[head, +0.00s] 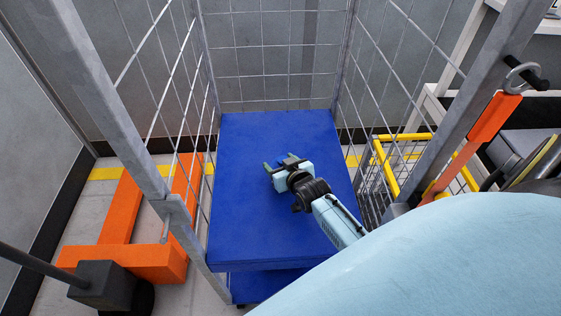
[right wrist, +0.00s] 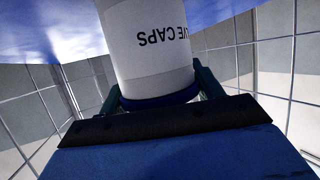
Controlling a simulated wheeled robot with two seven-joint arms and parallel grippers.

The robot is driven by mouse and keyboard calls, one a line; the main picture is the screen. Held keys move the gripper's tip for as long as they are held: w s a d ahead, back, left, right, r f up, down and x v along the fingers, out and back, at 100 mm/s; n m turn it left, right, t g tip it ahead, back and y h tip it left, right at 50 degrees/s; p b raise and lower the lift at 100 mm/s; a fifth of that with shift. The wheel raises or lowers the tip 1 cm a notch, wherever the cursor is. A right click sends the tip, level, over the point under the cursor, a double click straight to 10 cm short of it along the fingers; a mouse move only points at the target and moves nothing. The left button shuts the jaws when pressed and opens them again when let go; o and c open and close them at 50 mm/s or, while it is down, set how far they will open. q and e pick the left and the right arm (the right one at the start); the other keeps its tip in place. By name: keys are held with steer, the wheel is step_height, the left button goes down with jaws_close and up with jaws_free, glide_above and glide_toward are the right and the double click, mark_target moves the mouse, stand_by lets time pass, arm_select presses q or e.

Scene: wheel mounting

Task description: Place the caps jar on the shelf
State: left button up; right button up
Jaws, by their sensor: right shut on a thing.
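The caps jar (right wrist: 150,45) is a white cylinder with dark lettering ending in "VE CAPS", upside down in the right wrist view, and a dark blue band at its near end. My right gripper (right wrist: 160,90) is shut on it, with one dark green finger on each side. In the head view my right gripper (head: 279,163) is over the blue shelf (head: 240,220) of a wire cage. The jar cannot be made out there, and whether it touches the shelf cannot be told. My left gripper is not in view.
Wire mesh walls (head: 275,50) and grey posts (head: 110,100) enclose the shelf on the left, back and right. An orange frame (head: 120,225) stands on the floor at left. A yellow-edged wire basket (head: 385,165) is at right. The shelf top around my gripper looks clear.

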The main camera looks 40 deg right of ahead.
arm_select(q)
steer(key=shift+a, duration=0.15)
arm_select(e)
steer(key=shift+r, duration=0.1)
steer(key=shift+f, duration=0.2)
steer(key=o, duration=0.8)
steer(key=shift+c, duration=0.2)
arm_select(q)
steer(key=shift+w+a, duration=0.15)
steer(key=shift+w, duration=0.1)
arm_select(e)
steer(key=shift+o, duration=1.4)
